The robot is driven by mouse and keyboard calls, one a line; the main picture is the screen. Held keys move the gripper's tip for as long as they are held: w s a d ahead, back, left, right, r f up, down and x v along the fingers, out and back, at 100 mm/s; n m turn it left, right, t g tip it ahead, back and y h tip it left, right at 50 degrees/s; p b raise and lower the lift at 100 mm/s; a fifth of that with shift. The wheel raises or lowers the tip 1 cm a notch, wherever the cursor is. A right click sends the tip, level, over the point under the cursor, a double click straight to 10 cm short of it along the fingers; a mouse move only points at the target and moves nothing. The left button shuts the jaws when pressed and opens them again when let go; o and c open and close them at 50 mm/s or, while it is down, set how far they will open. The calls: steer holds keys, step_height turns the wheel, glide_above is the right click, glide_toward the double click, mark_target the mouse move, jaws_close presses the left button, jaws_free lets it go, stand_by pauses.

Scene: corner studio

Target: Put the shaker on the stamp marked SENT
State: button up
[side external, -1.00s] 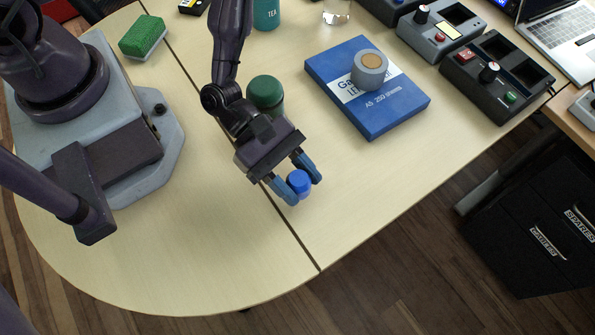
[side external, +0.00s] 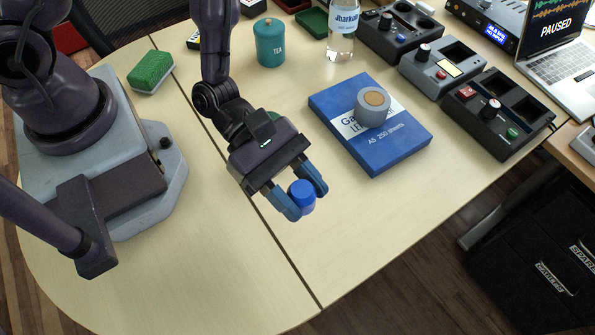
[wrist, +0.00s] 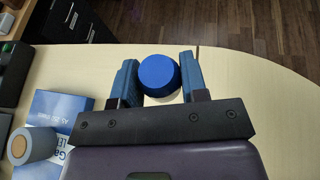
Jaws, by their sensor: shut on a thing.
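My gripper (side external: 303,195) is shut on the shaker, which has a round blue cap (side external: 302,190). In the wrist view the blue cap (wrist: 158,75) sits between the two blue fingers of my gripper (wrist: 160,82), with a pale body just showing below it. Fingers hide the shaker's sides. It is over the pale table (side external: 230,270), near the dark seam; I cannot tell its exact height. I can read no SENT mark in either view, so I cannot identify the stamp.
A blue paper box (side external: 390,150) bears a grey cylinder (side external: 370,112) with a tan top. A dark green thing (side external: 262,124) is partly hidden behind my wrist. A teal TEA tin (side external: 270,45), bottle (side external: 342,35), sponge (side external: 150,72) and control boxes (side external: 497,112) stand around. The front table is clear.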

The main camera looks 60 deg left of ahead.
steer(key=w+a+r+n+t+y, duration=0.15)
steer(key=w+a+n+t, duration=0.25)
steer(key=w+a, duration=0.5)
steer(key=w+a+n+t+y, duration=0.35)
steer(key=w+a, duration=0.25)
steer(key=a, duration=0.7)
steer(key=s+a+r+n+t+y, duration=0.1)
steer(key=a+r+n+y, duration=0.15)
steer(key=a, duration=0.75)
steer(key=s+a+r+n+t+y, duration=0.15)
steer(key=a+n+y, duration=0.25)
steer(key=a, duration=0.6)
steer(key=a+r+n+t+y, duration=0.1)
steer(key=a+r+n+y, duration=0.2)
steer(key=a, duration=0.7)
glide_above(250, 0)
steer(key=shift+y, duration=0.45)
step_height(250, 0, down, 10)
steer(key=shift+r, duration=0.2)
steer(key=shift+w+a+f, duration=0.2)
steer(key=shift+w+f, duration=0.1)
steer(key=shift+f, duration=0.2)
steer(key=shift+w+a+f, duration=0.1)
steer(key=shift+f, duration=1.55)
